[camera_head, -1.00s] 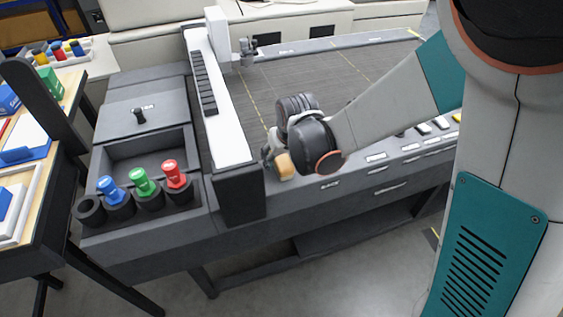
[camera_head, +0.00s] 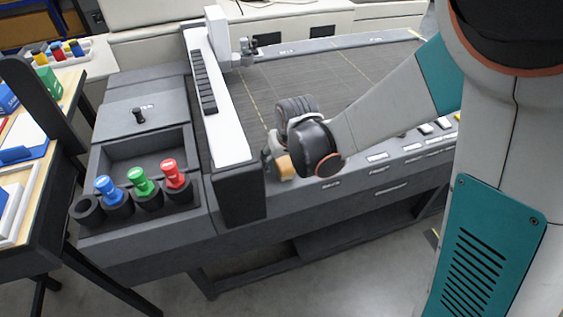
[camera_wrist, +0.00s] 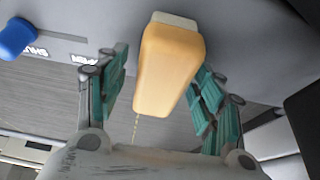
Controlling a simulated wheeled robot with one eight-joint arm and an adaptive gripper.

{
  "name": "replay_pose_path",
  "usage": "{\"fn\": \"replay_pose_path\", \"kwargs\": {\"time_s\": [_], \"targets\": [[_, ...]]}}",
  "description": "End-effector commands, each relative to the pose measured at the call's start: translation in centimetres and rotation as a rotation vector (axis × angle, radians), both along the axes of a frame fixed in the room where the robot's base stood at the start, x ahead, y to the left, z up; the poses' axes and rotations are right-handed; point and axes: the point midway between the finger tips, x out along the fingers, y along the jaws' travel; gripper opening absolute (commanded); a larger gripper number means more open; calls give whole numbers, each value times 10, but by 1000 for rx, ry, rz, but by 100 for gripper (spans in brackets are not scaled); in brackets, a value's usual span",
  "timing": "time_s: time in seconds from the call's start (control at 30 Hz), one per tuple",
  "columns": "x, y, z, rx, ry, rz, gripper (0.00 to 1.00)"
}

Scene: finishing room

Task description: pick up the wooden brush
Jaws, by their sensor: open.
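The wooden brush (camera_wrist: 168,68) is a tan block with a pale strip at its far end. In the wrist view it lies between the two green-padded fingers of my gripper (camera_wrist: 160,95), which stand apart on either side of it. I cannot tell whether either finger touches it. In the head view the brush (camera_head: 285,168) sits at the front edge of the grey machine table, beside my gripper (camera_head: 272,155). My wrist hides part of the gripper there.
A white and black gantry (camera_head: 222,110) stands close to the left of my gripper. Red (camera_head: 173,175), green (camera_head: 141,182) and blue (camera_head: 108,189) bottles stand in holders further left. A blue object (camera_wrist: 16,38) shows in the wrist view. The table's middle is clear.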

Motion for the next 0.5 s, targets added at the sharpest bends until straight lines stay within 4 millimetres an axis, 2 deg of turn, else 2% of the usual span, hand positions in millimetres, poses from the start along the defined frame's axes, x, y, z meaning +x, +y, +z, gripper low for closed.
{"fn": "replay_pose_path", "kwargs": {"time_s": [0.17, 0.27, 0.4, 0.47, 0.5], "targets": [[0, 0, 0, 0, 0, 0, 62], [0, 0, 0, 0, 0, 0, 44], [0, 0, 0, 0, 0, 0, 12], [0, 0, 0, 0, 0, 0, 12], [0, 0, 0, 0, 0, 0, 8]]}}
